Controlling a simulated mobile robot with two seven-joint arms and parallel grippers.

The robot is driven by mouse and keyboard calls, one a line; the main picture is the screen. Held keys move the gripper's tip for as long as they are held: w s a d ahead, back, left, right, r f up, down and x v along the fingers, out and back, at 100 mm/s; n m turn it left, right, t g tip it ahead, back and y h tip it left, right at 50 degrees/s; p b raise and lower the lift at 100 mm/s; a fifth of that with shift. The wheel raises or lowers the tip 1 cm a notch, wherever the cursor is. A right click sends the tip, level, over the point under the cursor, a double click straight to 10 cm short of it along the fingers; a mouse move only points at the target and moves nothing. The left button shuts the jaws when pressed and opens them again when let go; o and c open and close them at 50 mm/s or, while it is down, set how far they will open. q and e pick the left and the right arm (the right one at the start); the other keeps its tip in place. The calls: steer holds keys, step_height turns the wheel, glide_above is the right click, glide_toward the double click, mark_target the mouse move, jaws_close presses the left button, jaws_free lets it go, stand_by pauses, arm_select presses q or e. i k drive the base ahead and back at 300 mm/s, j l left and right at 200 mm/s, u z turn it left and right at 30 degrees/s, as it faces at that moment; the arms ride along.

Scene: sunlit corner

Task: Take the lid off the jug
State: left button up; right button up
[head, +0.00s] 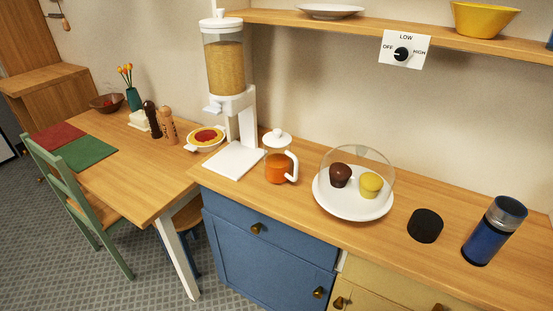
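The jug (280,167) stands upright on the wooden counter, right of the white dispenser. It has clear walls, orange liquid in its lower part and a white handle on its right side. Its white lid (277,138), with a round knob on top, sits on the jug's mouth. Neither of my grippers is in the head view.
A tall dispenser (225,70) stands close at the jug's left. A clear dome over two muffins on a white plate (350,212) is to its right. A black cylinder (425,226) and a blue flask (490,235) stand farther right. A shelf (385,28) runs above the counter.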

mark_target(275, 139)
steer(key=i+l+z, duration=0.2)
steer(key=z, duration=0.2)
steer(key=i+l+z, duration=0.15)
steer(key=z, duration=0.3)
